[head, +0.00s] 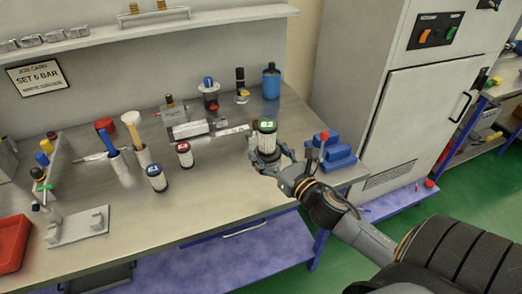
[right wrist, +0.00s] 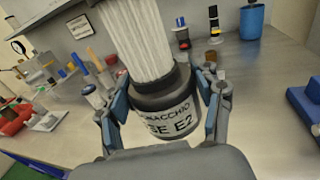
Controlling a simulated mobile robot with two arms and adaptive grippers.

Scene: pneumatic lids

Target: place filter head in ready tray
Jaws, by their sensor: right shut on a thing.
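My right gripper (head: 268,160) is shut on a filter head (head: 266,140) with a green-and-white marked top and a pale body, held upright above the right part of the bench. In the right wrist view the filter head (right wrist: 138,40) shows white pleats and a dark collar lettered "E2" between the two fingers. Two similar pieces stand on the bench, one with a blue top (head: 156,178) and one with a red top (head: 184,154). A red tray (head: 14,243) lies at the far left, partly cut off; I cannot tell which thing is the ready tray. My left gripper is not in view.
A grey plate with two blocks (head: 78,228) lies at the front left. A blue block stand (head: 333,151) is close right of my gripper. A blue canister (head: 271,82) stands at the back. The bench's front middle is clear.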

